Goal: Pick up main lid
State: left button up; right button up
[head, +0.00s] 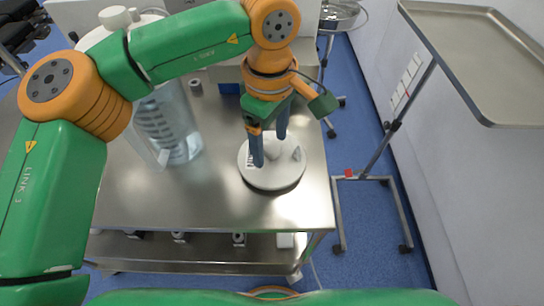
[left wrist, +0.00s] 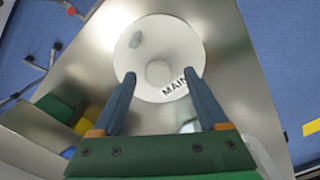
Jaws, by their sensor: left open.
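The main lid (head: 272,176) is a round white disc with a raised knob in its middle. It lies flat on the steel table (head: 215,205), near the right end. In the left wrist view the lid (left wrist: 183,45) shows the word "MAIN" by its edge. My left gripper (head: 270,150) points down over the lid with its two blue fingers apart. In the left wrist view the fingertips (left wrist: 160,76) stand on either side of the knob (left wrist: 159,73), with nothing held between them. Whether the fingers touch the lid is not clear. My right gripper is not in view.
A clear graduated container (head: 170,125) stands left of the lid on the table. A beige box (head: 228,72) stands behind the lid. A steel tray on a wheeled stand (head: 490,60) is at the right. The table front is clear.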

pick_arm(q)
jog(key=shift+w, duration=0.1)
grip_shut()
dwell(1.3)
